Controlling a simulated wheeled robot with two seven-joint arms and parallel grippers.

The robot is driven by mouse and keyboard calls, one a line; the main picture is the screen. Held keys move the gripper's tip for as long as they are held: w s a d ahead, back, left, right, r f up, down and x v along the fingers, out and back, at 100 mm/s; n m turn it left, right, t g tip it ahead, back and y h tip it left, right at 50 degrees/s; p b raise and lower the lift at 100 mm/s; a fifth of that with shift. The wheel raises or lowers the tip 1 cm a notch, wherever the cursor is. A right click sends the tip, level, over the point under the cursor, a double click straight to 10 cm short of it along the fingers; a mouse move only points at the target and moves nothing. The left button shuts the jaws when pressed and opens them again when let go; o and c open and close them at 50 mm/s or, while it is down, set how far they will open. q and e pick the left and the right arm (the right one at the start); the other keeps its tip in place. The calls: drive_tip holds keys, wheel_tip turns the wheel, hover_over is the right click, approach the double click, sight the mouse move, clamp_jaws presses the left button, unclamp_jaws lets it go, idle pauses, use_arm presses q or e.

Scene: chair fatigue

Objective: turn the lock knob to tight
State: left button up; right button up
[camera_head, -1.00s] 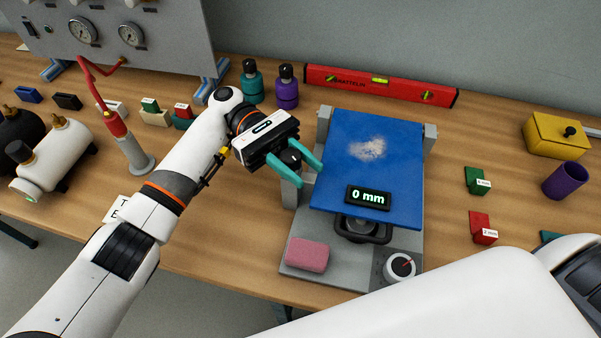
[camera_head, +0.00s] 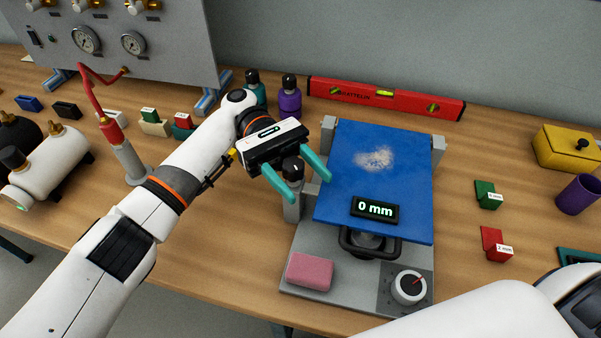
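A grey fixture (camera_head: 300,240) carries a tilted blue plate (camera_head: 400,165) with a pale dusty patch and a display (camera_head: 375,209) reading 0 mm. A black-topped knob (camera_head: 293,170) stands on a grey post at the plate's left side. My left gripper (camera_head: 309,189) is open, its teal fingers on either side of this post; contact cannot be told. A round white dial knob (camera_head: 408,287) with a red mark sits at the fixture's front right corner. No label shows which is the lock knob. My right arm shows at lower right; its gripper is out of view.
A pink block (camera_head: 310,271) lies on the fixture's front left. Teal and purple bottles (camera_head: 289,100) stand behind my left wrist. A red level (camera_head: 385,97) lies at the back. Green and red blocks (camera_head: 494,243) and a purple cup (camera_head: 577,195) are right.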

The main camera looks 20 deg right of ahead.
use_arm(q)
wheel_tip(320, 180, up, 10)
idle(0.7)
